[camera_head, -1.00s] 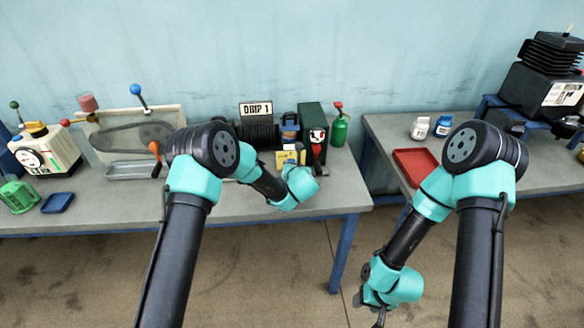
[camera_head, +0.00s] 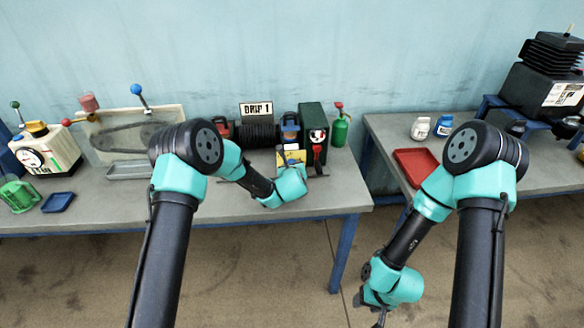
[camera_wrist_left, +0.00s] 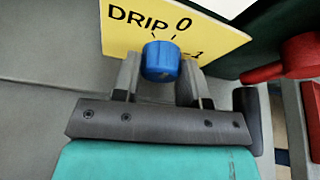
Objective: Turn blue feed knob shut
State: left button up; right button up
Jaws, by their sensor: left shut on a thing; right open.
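The blue feed knob (camera_wrist_left: 161,62) shows in the left wrist view, in front of a yellow plate (camera_wrist_left: 215,42) marked DRIP, 0 and 1. My left gripper (camera_wrist_left: 160,78) is shut on the knob, with one finger on each side of it. In the head view the yellow plate (camera_head: 294,156) shows just above my left wrist, which hides the knob and the fingers there. My right gripper (camera_head: 379,314) is open and empty, low over the floor in front of the gap between the tables.
A red-handled lever (camera_head: 318,152) stands close right of the plate, beside a dark green box (camera_head: 312,117). A red tray (camera_head: 416,166) lies on the right table.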

pick_arm(q)
jog(key=o, duration=0.6)
jog(key=shift+o, duration=0.2)
jog(key=v, duration=1.7)
jog(key=shift+s, duration=0.2)
